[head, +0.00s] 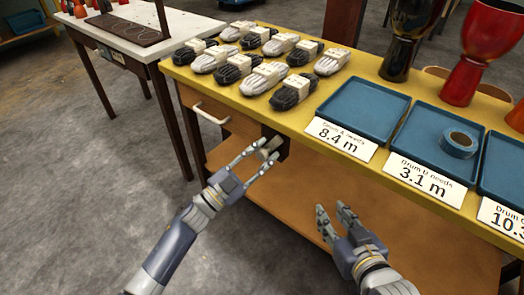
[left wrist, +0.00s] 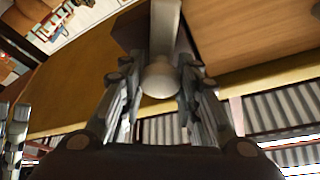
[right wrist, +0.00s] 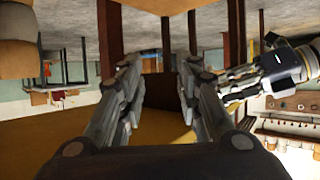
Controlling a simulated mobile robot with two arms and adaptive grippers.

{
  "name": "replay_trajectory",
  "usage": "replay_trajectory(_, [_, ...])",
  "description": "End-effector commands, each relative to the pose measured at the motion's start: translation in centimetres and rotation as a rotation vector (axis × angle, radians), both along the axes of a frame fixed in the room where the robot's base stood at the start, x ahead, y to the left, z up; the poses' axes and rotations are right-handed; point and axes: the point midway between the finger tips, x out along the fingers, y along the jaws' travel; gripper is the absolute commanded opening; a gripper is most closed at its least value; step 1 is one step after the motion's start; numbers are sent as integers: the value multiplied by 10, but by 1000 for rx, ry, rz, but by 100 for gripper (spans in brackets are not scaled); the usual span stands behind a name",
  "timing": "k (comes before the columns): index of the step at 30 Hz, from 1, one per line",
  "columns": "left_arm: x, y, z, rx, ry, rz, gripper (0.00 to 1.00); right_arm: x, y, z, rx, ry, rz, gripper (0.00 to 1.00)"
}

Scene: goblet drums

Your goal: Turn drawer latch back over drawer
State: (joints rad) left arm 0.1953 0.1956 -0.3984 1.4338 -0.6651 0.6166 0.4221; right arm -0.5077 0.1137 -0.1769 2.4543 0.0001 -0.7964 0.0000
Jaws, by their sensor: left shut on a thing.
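The drawer (head: 235,121) with a pale bar handle (head: 210,112) is at the left end of the yellow table, under its top. The latch (left wrist: 164,28), a pale bar with a rounded knob, is between the fingers of my left gripper (left wrist: 158,92) in the left wrist view. In the head view, my left gripper (head: 264,159) is shut on the latch at the drawer's right side, and its fingers partly hide the latch. My right gripper (head: 331,218) is open and empty, in front of the lower shelf. Its parted fingers also show in the right wrist view (right wrist: 160,70).
The yellow tabletop (head: 228,100) holds several rope bundles (head: 295,90), blue trays (head: 362,108) with number cards, a tape roll (head: 459,144) and goblet drums (head: 485,50). A wooden lower shelf (head: 330,200) lies below. A white table (head: 150,40) stands at left; floor between is clear.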

Motion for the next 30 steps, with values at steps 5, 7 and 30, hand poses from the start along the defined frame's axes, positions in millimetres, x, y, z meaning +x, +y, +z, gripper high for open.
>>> replay_trajectory(5, [0, 1, 2, 136, -101, 0, 6, -20, -9, -24, -37, 157, -11, 31])
replay_trajectory(7, [0, 0, 1, 190, -143, 0, 6, -31, -14, -34, -52, 224, -17, 31])
replay_trajectory(30, [-1, -1, -1, 714, -547, -1, 6, -151, -52, -74, -176, 813, -60, 31])
